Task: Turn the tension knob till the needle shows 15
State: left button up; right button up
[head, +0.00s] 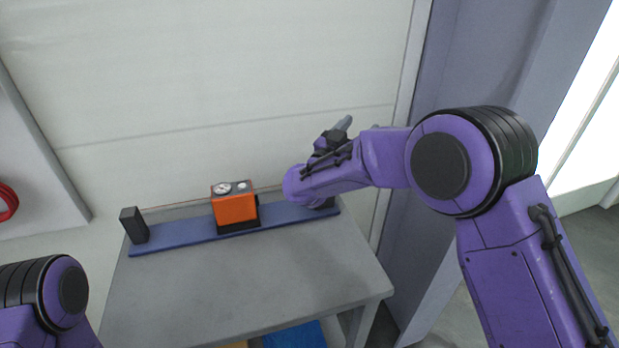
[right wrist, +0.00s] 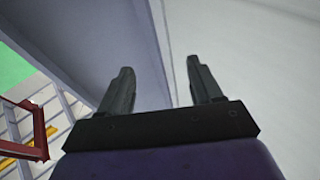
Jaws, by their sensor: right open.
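An orange box (head: 235,208) stands on a blue rail along the back of the grey table. On its top are a round white dial (head: 222,188) and, to the right of it, a small light knob (head: 241,185). The dial is too small to read the needle. My right gripper (head: 345,123) is up to the right of the box, well apart from it, and points away toward the wall. In the right wrist view its two fingers (right wrist: 163,88) are apart with nothing between them. My left gripper is out of view.
The blue rail (head: 180,236) has a black block (head: 134,225) at its left end and a dark block at its right end, partly behind my right arm. The grey table (head: 250,284) is clear in front. A grey-purple panel (head: 440,110) stands at the right.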

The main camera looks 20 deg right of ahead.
jog(key=d+f+n+t+y+b, duration=0.1)
jog(key=d+f+n+t+y, duration=0.1)
jog(key=d+n+t+y, duration=0.4)
jog(key=s+a+f+n+g+y, duration=0.1)
jog(key=s+a+f+n+y, duration=0.5)
jog(key=a+f+n+y, duration=0.65)
jog(key=w+r+m, duration=0.1)
jog(key=w, duration=0.2)
jog(key=w+m+y+p, duration=0.1)
jog(key=w+m, duration=0.1)
jog(key=w, duration=0.1)
jog(key=w+a+r+m+y+p, duration=0.1)
jog(key=w, duration=0.3)
jog(key=shift+w+r+m+y, duration=0.1)
jog(key=shift+r+m+y, duration=0.15)
jog(key=shift+r, duration=0.05)
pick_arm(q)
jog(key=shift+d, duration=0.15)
pick_arm(e)
jog(key=shift+c, duration=0.3)
jog(key=c, duration=0.9)
